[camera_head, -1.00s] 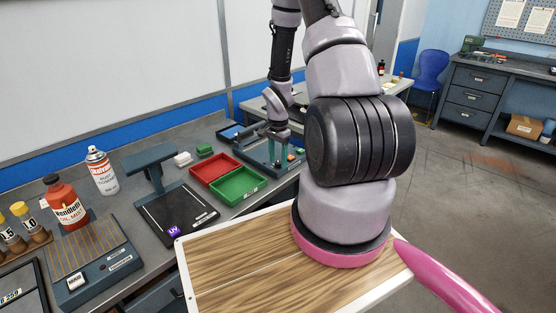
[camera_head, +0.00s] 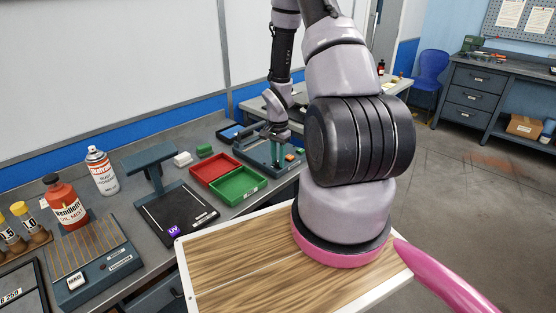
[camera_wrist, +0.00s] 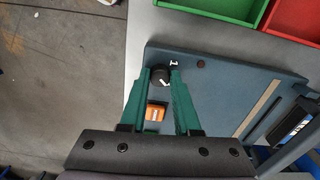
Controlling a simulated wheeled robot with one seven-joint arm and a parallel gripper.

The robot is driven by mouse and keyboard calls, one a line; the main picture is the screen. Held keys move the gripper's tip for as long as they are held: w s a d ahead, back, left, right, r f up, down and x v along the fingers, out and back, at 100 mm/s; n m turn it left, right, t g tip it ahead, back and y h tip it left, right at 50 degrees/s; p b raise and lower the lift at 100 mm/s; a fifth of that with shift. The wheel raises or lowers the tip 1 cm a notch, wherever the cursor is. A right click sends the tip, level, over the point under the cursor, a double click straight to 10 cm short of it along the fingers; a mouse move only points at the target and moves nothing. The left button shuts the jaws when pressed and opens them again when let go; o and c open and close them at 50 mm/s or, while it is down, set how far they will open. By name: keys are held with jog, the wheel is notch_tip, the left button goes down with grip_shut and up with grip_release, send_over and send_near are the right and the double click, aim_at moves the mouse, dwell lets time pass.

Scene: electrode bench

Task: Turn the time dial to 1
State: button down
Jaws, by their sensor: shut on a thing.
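The time dial (camera_wrist: 160,77) is a small round black knob with a white pointer mark, on a blue-grey device (camera_wrist: 215,85) in the wrist view. A white "1" is printed beside the dial, up and to the right. The pointer slants; I cannot tell exactly which mark it meets. My gripper (camera_wrist: 160,75) has green fingers, one on each side of the dial, shut on it. An orange switch (camera_wrist: 155,112) sits on the device between the fingers, nearer the palm. In the head view my gripper (camera_head: 279,151) is over the device (camera_head: 252,150), and the dial is hidden.
A green tray (camera_head: 240,185) and a red tray (camera_head: 213,168) lie beside the device. A black plate marked UV (camera_head: 180,212) and a spray can (camera_head: 101,170) stand farther left. Bare bench edge and floor lie on the device's other side.

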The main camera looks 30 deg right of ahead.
jog(key=n, duration=0.8)
jog(key=shift+n, duration=0.3)
jog(key=n, duration=0.4)
jog(key=shift+n, duration=2.1)
jog(key=c, duration=0.6)
grip_release()
jog(key=shift+r, duration=0.1)
